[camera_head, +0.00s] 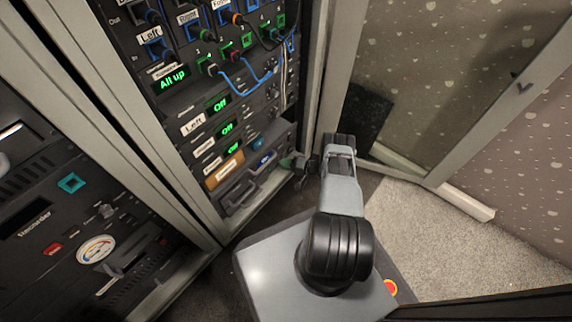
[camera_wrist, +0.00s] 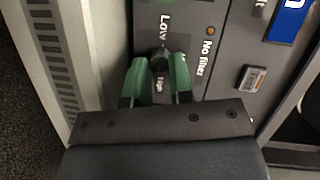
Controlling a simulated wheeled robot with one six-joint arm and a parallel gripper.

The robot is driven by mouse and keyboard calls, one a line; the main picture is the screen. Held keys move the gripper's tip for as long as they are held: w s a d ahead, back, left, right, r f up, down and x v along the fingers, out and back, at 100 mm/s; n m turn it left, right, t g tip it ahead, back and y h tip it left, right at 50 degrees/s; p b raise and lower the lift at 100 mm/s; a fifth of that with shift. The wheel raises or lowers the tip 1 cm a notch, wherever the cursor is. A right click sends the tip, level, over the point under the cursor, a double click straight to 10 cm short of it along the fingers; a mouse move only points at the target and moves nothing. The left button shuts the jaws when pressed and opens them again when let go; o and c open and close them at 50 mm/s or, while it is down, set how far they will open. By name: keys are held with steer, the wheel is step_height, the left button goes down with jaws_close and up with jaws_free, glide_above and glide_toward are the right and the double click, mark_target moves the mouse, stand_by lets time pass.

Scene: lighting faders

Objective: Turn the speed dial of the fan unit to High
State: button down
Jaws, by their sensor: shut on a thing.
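The fan unit's dark panel (camera_wrist: 110,30) fills the upper part of the wrist view. Its speed dial (camera_wrist: 161,53) is a small dark knob, with a "Low" label (camera_wrist: 166,27) above it and a partly covered label that looks like "High" (camera_wrist: 159,80) below it. My gripper (camera_wrist: 160,62) has green fingers, one on each side of the dial, shut on it. The fingers hide much of the dial, and I cannot tell where its pointer stands. In the head view my gripper (camera_head: 299,164) reaches the lower right edge of the rack; the dial is hidden there.
Beside the dial are a "No filter" label (camera_wrist: 208,50), a small orange lamp (camera_wrist: 211,30) and a rocker-like switch (camera_wrist: 252,78). Vent slots (camera_wrist: 46,40) lie to the left. Blue cables (camera_head: 245,85) hang above on the rack. Carpet (camera_head: 430,240) to the right is clear.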

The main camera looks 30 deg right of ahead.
steer(key=c, duration=1)
jaws_free()
steer(key=p+v, duration=0.2)
steer(key=v, duration=1.2)
steer(key=shift+a, duration=0.1)
